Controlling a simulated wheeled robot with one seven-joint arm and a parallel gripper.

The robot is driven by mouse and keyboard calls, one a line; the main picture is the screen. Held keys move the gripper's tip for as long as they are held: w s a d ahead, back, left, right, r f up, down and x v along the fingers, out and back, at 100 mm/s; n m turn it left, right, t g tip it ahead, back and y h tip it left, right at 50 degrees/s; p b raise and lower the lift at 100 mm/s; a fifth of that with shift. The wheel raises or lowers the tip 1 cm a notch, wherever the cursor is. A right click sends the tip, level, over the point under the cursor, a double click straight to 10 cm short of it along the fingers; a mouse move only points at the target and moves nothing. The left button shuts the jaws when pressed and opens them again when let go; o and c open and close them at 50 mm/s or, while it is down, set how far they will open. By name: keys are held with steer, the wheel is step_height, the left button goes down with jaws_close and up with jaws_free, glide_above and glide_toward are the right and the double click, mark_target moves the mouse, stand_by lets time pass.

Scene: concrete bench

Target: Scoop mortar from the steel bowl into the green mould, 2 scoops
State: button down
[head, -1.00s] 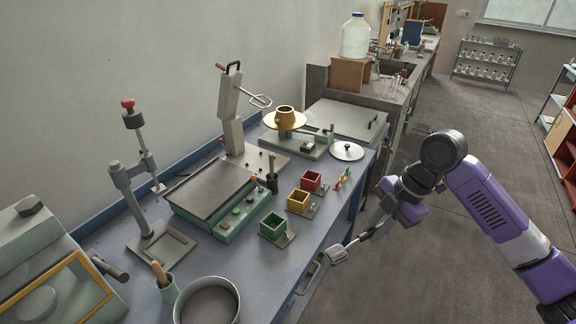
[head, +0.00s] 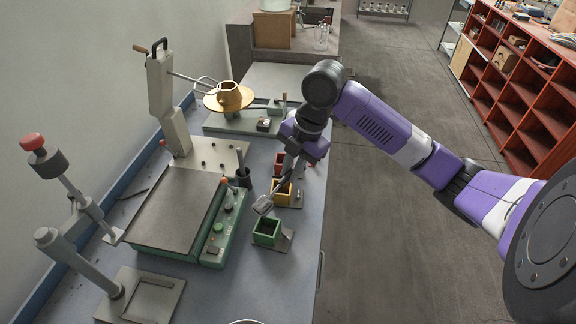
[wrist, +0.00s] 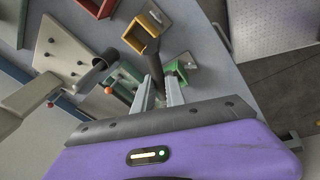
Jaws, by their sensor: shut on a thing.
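My gripper (head: 291,152) is shut on the handle of a small metal scoop (head: 263,204). The scoop hangs tilted down, its head just above and beside the green mould (head: 267,231), toward the yellow mould. I cannot tell whether mortar lies in it. The wrist view shows the gripper's fingers (wrist: 160,92) around the dark scoop handle (wrist: 154,64), with the green mould (wrist: 178,69) partly hidden beside it. Inside the green mould looks dark; its fill is unclear. Only a sliver of the steel bowl's rim (head: 246,322) shows at the bottom edge of the head view.
A yellow mould (head: 282,187) and a red mould (head: 280,160) stand behind the green one. A green-based flat machine (head: 190,215) and a dark cup (head: 243,177) are to the left. The bench's right edge runs close beside the moulds, with open floor beyond.

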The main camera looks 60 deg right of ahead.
mark_target(279, 184)
steer(key=shift+w+a+r+h+p, duration=0.15)
steer(key=shift+a+r+h, duration=0.1)
steer(key=shift+a+h, duration=0.3)
steer(key=shift+w+a+r+h+p, duration=0.1)
steer(key=shift+a+r+h+p, duration=0.15)
steer(key=shift+h, duration=0.4)
steer(key=h, duration=0.1)
steer(key=a+h, duration=0.1)
steer(key=a+g+h, duration=0.1)
steer(key=shift+w+a+r+n, duration=0.25)
steer(key=shift+w+n, duration=0.05)
steer(key=shift+r+h+p, duration=0.3)
steer(key=shift+p, duration=0.5)
steer(key=a+h+p, duration=0.1)
steer(key=p, duration=0.1)
steer(key=a+h+p, duration=0.1)
steer(key=p, duration=0.2)
steer(key=shift+w+r+g, duration=0.1)
steer(key=shift+r+g, duration=0.15)
steer(key=shift+g, duration=0.05)
steer(key=shift+w+a+f+h, duration=0.15)
steer(key=shift+a+h, duration=0.2)
steer(key=shift+h, duration=0.15)
steer(key=shift+p, duration=0.3)
steer(key=shift+a, duration=0.1)
